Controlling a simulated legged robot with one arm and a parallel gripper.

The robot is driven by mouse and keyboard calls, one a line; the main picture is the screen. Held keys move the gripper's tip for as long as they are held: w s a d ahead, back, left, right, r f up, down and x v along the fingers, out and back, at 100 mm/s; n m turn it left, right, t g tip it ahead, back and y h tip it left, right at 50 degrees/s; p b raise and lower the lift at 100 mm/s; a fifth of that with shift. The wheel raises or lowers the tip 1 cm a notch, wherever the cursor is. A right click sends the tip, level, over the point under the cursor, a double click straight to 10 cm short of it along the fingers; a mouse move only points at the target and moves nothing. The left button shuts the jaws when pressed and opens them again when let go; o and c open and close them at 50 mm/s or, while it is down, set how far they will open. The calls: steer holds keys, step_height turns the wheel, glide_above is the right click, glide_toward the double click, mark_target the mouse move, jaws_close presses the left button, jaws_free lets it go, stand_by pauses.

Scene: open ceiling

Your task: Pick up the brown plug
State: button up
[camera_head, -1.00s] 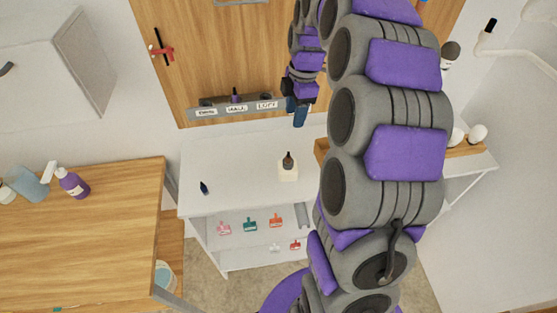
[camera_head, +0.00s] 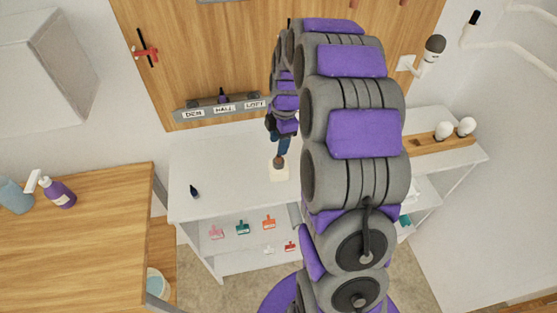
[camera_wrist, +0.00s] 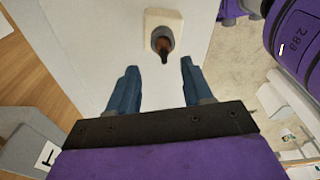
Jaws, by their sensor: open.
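The brown plug (camera_wrist: 164,46) stands in a grey collar on a small cream block (camera_wrist: 150,20) on the white table. In the head view the plug (camera_head: 279,161) sits on its cream block (camera_head: 279,175), partly covered by my gripper. My gripper (camera_wrist: 157,68) is open and empty. Its two blue fingers reach toward the block, and the plug shows just beyond the fingertips, between their lines. In the head view my gripper (camera_head: 284,147) hangs right by the plug; whether they touch I cannot tell. A dark plug (camera_head: 194,191) lies on the table's left part.
A wooden holder (camera_head: 430,144) with white bulbs is at right. The table's middle left is clear.

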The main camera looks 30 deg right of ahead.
mark_target(279, 158)
steer(key=f, duration=0.2)
steer(key=f+b, duration=0.1)
steer(key=f, duration=0.2)
steer(key=shift+s+a+f, duration=0.1)
steer(key=shift+s+a, duration=0.1)
jaws_close()
